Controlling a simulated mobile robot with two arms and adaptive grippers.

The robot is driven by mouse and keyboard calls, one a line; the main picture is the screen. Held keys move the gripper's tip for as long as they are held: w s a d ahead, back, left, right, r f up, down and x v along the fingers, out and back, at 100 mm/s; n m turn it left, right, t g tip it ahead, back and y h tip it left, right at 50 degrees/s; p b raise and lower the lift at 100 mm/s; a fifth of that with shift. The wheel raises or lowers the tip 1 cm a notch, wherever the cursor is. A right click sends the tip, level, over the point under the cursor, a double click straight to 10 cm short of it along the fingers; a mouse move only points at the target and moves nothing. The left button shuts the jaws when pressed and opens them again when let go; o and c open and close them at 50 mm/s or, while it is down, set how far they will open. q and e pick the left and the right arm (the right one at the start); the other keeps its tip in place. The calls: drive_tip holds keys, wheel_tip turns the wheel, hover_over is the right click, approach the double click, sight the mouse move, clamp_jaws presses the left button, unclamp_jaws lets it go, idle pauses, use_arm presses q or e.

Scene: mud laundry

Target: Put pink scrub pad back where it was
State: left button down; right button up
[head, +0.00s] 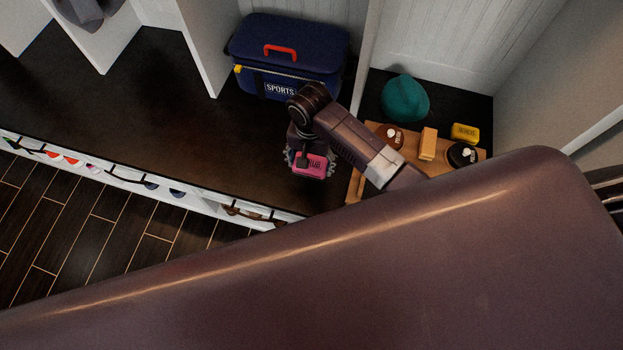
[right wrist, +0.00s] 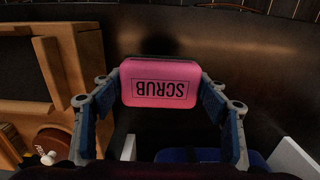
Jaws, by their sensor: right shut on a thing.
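The pink scrub pad (head: 312,168) is held by my right gripper (head: 308,160) above the dark bench top, in front of the sports bag. In the right wrist view the pad (right wrist: 160,82), marked SCRUB, sits between the two fingers of my right gripper (right wrist: 162,88), which are shut on its sides. A wooden tray (head: 354,188) stands to the right of the gripper, partly behind my arm. It also shows at the left in the right wrist view (right wrist: 88,62), with a dark recessed area. My left gripper is not in view.
On or by the tray are a brown tin (head: 391,137), an orange-tan block (head: 428,144), a dark tin (head: 462,155) and a yellow item (head: 466,132). A teal hat (head: 405,98) lies behind. A blue sports bag (head: 290,55) stands upright at the back. The bench (head: 150,110) is clear leftward.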

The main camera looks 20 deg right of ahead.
hover_over(311, 185)
wheel_tip(311, 185, down, 6)
drive_tip(key=shift+b, duration=0.35)
drive_tip(key=shift+f+b, duration=0.45)
drive_tip(key=shift+f, duration=1.9)
drive_tip(key=shift+f, duration=0.15)
drive_tip(key=o, duration=1.1)
